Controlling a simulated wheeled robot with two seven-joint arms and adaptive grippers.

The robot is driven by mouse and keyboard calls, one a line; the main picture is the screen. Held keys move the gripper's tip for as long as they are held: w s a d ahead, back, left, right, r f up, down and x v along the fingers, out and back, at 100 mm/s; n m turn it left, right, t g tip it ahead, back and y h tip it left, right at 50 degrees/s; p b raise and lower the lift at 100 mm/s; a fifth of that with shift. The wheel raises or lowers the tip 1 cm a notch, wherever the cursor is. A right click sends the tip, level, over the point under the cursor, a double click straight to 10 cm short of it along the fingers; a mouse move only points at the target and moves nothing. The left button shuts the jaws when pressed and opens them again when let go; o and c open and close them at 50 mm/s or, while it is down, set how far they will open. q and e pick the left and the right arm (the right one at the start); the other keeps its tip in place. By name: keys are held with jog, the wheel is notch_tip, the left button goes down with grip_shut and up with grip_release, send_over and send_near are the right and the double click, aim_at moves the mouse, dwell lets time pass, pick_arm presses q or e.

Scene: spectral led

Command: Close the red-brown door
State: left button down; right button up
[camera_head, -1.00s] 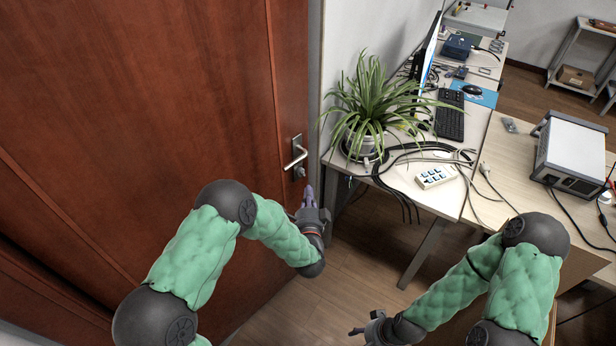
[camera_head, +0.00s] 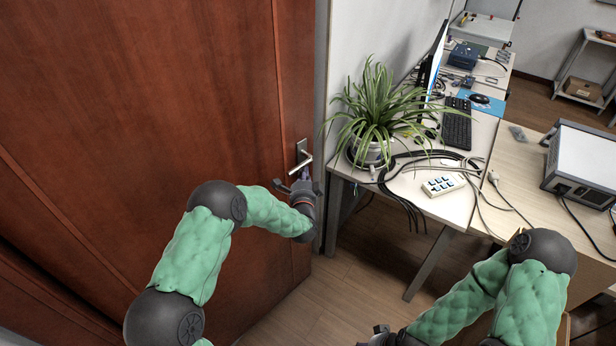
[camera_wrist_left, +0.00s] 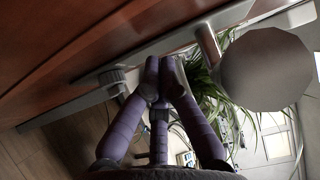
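The red-brown door (camera_head: 150,110) fills the left of the head view, with its free edge close to the grey frame. Its silver lever handle (camera_head: 300,160) is near that edge. My left gripper (camera_head: 303,178) is at the handle, its fingers partly hidden by its own body and wrist. In the left wrist view, the purple fingers (camera_wrist_left: 162,68) come together at their tips, with nothing visible between them. The grey handle (camera_wrist_left: 265,68) shows large and close beside them, to the right. My right gripper (camera_head: 380,333) is low at the bottom edge, largely cut off.
A desk (camera_head: 440,200) right of the door frame (camera_head: 322,110) holds a potted plant (camera_head: 372,120), cables, a power strip (camera_head: 443,185) and a keyboard (camera_head: 457,125). A second desk with a grey instrument (camera_head: 580,165) stands farther right. Wooden floor (camera_head: 340,285) is clear between door and desks.

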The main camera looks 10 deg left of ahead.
pick_arm(q)
jog(key=w+a+n+y+b, duration=0.1)
jog(key=w+a, duration=0.2)
jog(key=a, duration=0.3)
jog(key=w+a+n+g+y+b, duration=0.1)
jog(key=w+a+y, duration=0.1)
jog(key=a, duration=0.4)
jog(key=shift+w+a+y, duration=0.2)
jog(key=shift+w+y, duration=0.1)
jog(key=shift+w, duration=0.6)
